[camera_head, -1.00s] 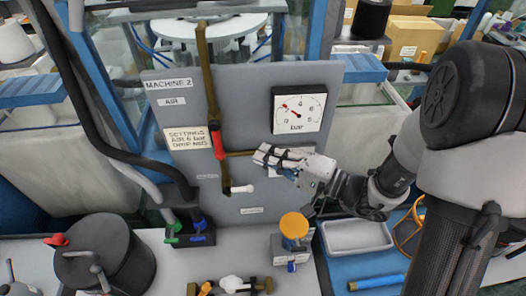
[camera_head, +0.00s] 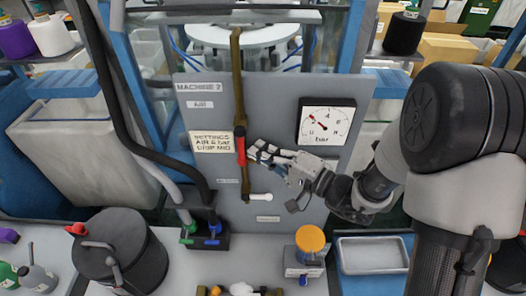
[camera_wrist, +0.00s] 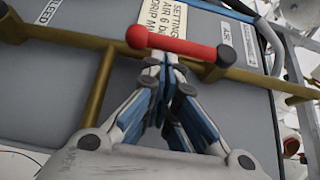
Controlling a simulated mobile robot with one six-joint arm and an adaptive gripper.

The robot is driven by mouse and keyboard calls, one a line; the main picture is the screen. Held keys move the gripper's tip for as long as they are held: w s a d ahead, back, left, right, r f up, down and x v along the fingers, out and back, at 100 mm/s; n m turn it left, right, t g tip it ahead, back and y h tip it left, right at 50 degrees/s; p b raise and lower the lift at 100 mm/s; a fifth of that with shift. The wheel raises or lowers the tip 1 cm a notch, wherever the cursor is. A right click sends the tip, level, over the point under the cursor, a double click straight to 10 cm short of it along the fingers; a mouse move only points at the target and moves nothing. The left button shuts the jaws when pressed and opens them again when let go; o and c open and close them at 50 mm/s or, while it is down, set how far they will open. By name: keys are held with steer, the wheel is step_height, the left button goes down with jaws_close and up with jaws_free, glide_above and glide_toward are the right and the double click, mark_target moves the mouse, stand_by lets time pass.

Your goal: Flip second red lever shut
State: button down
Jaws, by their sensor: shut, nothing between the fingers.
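The red lever (camera_head: 240,147) lies in line with the vertical brass pipe on the grey machine panel (camera_head: 280,85). Its handle points upright in the head view. In the wrist view the red lever (camera_wrist: 175,45) lies across the picture, along the pipe, just beyond the fingertips. My gripper (camera_head: 254,151) is shut and empty, just right of the lever. In the wrist view my gripper (camera_wrist: 166,62) has its fingertips together close to the lever's middle. I cannot tell whether they touch it.
A pressure gauge (camera_head: 326,122) is right of the pipe, above my gripper. Below stand a dark pot (camera_head: 120,250) with a red knob, green and blue valves (camera_head: 203,235) and an orange-topped device (camera_head: 310,242).

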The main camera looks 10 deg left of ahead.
mark_target(246, 158)
steer(key=shift+a+f+b, duration=0.2)
steer(key=shift+f+b, duration=0.05)
steer(key=shift+b, duration=0.35)
steer(key=shift+s+a+f+m+y+b, duration=0.1)
steer(key=shift+a+f+m+y+b, duration=0.1)
steer(key=shift+m+y+b, duration=0.45)
steer(key=a+b, duration=0.1)
steer(key=b, duration=0.1)
steer(key=a+b, duration=0.1)
steer(key=b, duration=0.1)
steer(key=s+a+f+b, duration=0.1)
steer(key=b, duration=0.1)
steer(key=shift+a+r+b, duration=0.1)
steer(key=shift+a+b, duration=0.5)
steer(key=shift+b, duration=0.15)
steer(key=shift+a, duration=0.15)
